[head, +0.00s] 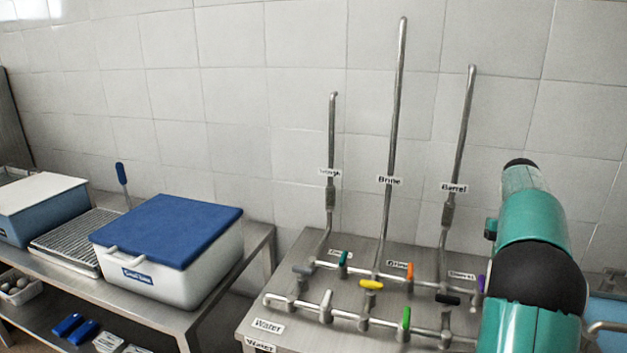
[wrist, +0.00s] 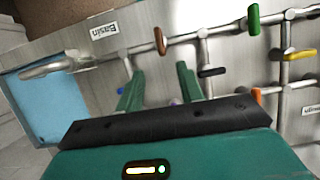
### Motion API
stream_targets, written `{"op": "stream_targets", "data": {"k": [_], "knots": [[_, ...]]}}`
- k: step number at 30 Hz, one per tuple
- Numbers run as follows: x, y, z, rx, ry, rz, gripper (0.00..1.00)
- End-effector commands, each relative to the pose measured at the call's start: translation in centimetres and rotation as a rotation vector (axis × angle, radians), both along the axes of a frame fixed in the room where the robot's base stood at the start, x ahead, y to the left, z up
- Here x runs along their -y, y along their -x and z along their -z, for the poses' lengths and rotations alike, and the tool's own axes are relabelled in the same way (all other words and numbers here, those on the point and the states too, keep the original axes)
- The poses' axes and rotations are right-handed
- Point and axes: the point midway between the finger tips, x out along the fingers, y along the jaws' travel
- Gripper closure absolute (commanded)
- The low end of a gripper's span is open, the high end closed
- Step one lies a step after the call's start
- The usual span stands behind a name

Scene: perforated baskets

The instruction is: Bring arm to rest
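My arm (head: 535,260), teal with a black joint, rises at the right of the head view, in front of the right end of the valve bench. My gripper (wrist: 160,72) shows in the wrist view as two green fingers standing apart, with nothing held between them. A brown valve handle (wrist: 160,41) lies just beyond the fingertips, and a black handle (wrist: 212,72) is to the right. I cannot tell the gap between fingers and pipes. The fingers are hidden in the head view.
The steel valve bench (head: 258,322) carries pipes with coloured handles and three tall upright pipes, such as the Brine pipe (head: 397,120). A blue basin (wrist: 58,95) is beside it. A blue-lidded white box (head: 170,240) stands on the left table. The tiled wall is behind.

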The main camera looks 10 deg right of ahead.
Motion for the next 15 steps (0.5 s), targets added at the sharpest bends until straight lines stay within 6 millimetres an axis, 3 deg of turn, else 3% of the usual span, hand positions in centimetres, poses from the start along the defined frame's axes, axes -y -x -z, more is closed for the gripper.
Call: {"op": "stream_targets", "data": {"k": [5, 15], "knots": [[-2.7, -0.2, -1.9, 0.05, 0.027, -0.031, 0.63], [-12.9, 0.9, -6.0, 0.231, 0.107, -0.142, 0.63]]}}
